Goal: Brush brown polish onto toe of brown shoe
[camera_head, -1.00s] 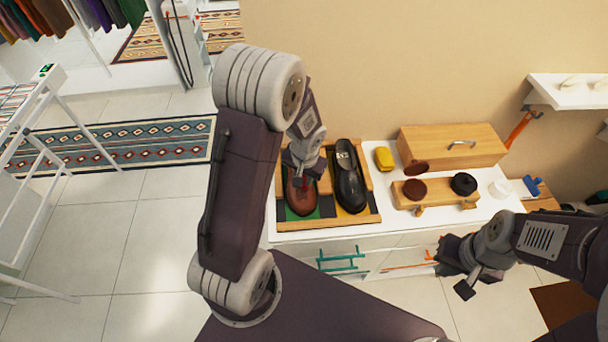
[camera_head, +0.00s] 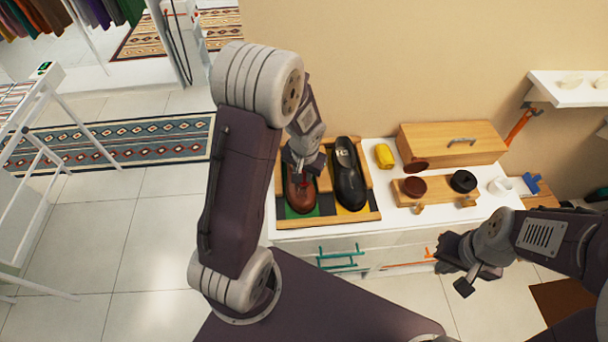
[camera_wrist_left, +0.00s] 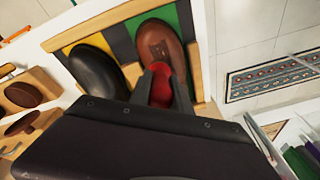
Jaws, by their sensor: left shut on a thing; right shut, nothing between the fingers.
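The brown shoe (camera_head: 297,200) lies in the left bay of a wooden tray, toe toward me. It also shows in the left wrist view (camera_wrist_left: 153,38). My left gripper (camera_head: 304,177) is over this shoe, shut on a red rounded handle (camera_wrist_left: 161,84), which looks like a brush's. Its far end is hidden, so I cannot tell whether it touches the shoe. An open brown polish tin (camera_head: 413,188) sits on a wooden stand, its brown lid (camera_head: 416,166) tilted behind it. My right gripper (camera_head: 466,281) is shut and empty, in front of the cabinet.
A black shoe (camera_head: 350,190) lies right of the brown one in the tray (camera_head: 340,222). A black tin (camera_head: 463,181), yellow block (camera_head: 384,155), wooden box (camera_head: 453,145) and white cup (camera_head: 501,187) share the white top. Green rails (camera_head: 342,259) show in the cabinet front.

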